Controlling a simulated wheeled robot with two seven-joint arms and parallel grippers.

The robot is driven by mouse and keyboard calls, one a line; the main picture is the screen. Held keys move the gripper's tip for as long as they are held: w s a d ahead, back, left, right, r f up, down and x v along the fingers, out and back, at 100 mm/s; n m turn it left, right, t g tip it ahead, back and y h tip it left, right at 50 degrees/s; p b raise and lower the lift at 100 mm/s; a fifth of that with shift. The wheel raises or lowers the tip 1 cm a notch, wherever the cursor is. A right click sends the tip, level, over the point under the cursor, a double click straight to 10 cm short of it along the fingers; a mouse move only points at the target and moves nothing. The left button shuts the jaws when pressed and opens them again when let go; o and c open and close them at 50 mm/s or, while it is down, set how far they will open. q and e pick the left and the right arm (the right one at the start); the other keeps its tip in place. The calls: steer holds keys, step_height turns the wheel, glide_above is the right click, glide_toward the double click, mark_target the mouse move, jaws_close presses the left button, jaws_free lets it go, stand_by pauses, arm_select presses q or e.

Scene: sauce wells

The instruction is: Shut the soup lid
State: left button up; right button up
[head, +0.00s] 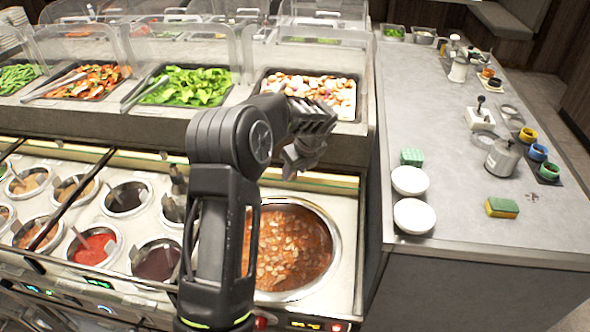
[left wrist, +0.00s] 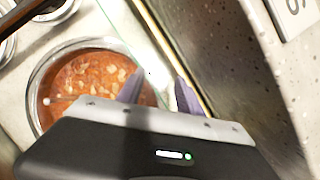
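The soup well (head: 290,250) stands uncovered at the front of the counter, full of reddish soup with pale pieces. Its round metal rim (head: 333,235) shows on the right side, and my left arm hides part of the left side. I cannot make out a lid for it in either view. My left gripper (head: 298,160) is above and behind the well, near the counter's back ledge. In the left wrist view its two fingers (left wrist: 158,95) are apart with nothing between them, and the soup (left wrist: 90,75) shows to the left. My right gripper is not in view.
Several smaller sauce wells (head: 95,245) with ladles lie to the left. Behind a raised ledge are salad trays (head: 190,87) under clear guards (head: 180,45). On the right, a grey counter (head: 430,120) holds white bowls (head: 413,215), a sponge (head: 502,208) and jars.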

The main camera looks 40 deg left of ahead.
arm_select(q)
jaws_close()
stand_by(1.2)
